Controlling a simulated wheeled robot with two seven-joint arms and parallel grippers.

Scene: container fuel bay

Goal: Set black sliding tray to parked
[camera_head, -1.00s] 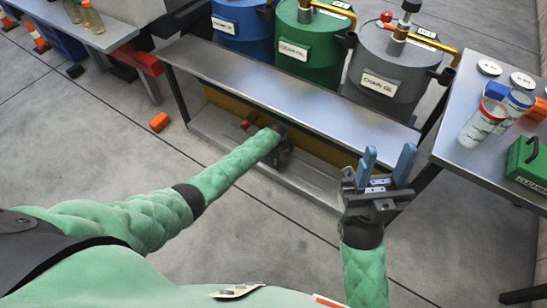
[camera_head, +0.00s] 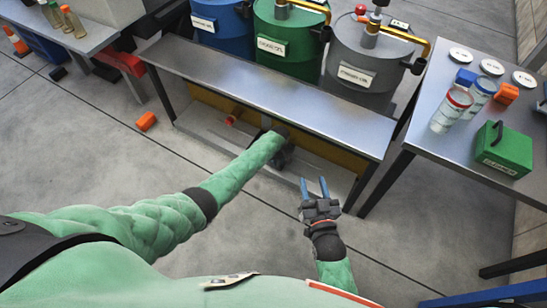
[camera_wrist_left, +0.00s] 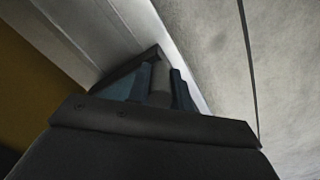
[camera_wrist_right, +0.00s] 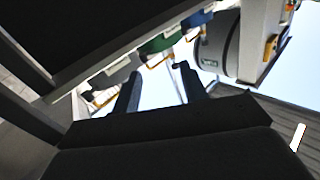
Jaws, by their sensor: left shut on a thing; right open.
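My left gripper (camera_head: 278,158) reaches under the front edge of the metal bench (camera_head: 255,90), just above its low shelf. Its jaws are mostly hidden by my forearm in the head view. In the left wrist view the left fingers (camera_wrist_left: 161,88) are shut on a grey rounded bar (camera_wrist_left: 160,82). I cannot tell whether this bar belongs to the black sliding tray, and no tray is clearly visible. My right gripper (camera_head: 314,187) is open and empty in front of the bench's right end. Its spread fingers also show in the right wrist view (camera_wrist_right: 160,90).
A red knob (camera_head: 232,118) sits by the yellow panel (camera_head: 338,158) under the bench. Blue (camera_head: 222,22), green (camera_head: 288,45) and grey (camera_head: 362,65) drums stand behind. The right table (camera_head: 415,128) holds jars and a green box (camera_head: 500,149).

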